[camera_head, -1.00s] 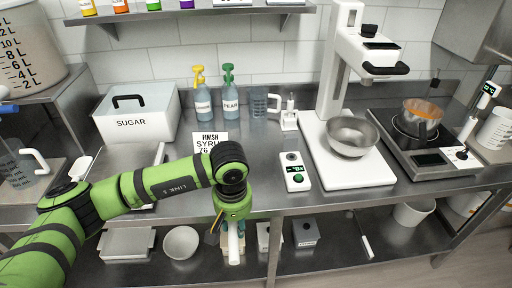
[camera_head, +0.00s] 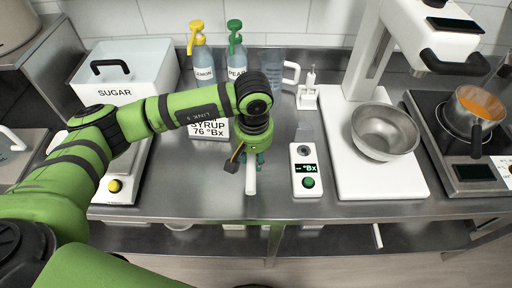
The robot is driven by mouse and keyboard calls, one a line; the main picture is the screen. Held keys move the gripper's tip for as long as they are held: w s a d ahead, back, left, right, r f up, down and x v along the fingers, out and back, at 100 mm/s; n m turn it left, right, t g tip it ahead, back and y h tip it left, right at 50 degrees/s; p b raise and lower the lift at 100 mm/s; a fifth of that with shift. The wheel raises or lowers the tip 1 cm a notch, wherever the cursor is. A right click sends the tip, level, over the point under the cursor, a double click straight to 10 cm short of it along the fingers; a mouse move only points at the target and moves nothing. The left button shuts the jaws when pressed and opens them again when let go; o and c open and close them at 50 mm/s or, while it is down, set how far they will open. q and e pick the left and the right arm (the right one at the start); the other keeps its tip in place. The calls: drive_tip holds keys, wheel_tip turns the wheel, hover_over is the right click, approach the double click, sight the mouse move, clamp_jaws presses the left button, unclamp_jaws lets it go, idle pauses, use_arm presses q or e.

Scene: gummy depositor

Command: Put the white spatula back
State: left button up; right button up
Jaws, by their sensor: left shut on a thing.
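My left gripper (camera_head: 250,158) is shut on the white spatula (camera_head: 251,180), near the front edge of the steel counter, between the syrup sign and the small meter. A pale, narrow length of the spatula shows below the fingers. The rest of it is hidden by the gripper and wrist. I cannot tell whether it touches the counter. My right gripper is not in view.
The syrup sign (camera_head: 209,129) stands behind my left wrist. A white meter with a green button (camera_head: 305,172) is to the right. A steel bowl (camera_head: 385,131) sits on a white stand (camera_head: 372,181). Yellow-topped (camera_head: 202,60) and green-topped bottles (camera_head: 235,62) stand behind.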

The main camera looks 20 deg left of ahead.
use_arm(q)
drive_tip(key=shift+s+f, duration=0.1)
drive_tip(key=shift+f, duration=0.7)
wheel_tip(320, 180, down, 4)
drive_tip(key=shift+f+b, duration=0.15)
drive_tip(key=shift+b, duration=0.9)
drive_tip(key=shift+f, duration=0.2)
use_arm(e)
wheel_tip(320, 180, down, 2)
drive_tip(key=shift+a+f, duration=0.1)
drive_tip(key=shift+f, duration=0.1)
use_arm(q)
drive_tip(key=shift+f+b, duration=0.55)
drive_tip(key=shift+b, duration=0.15)
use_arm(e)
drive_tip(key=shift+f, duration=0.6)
use_arm(q)
drive_tip(key=o, duration=1.2)
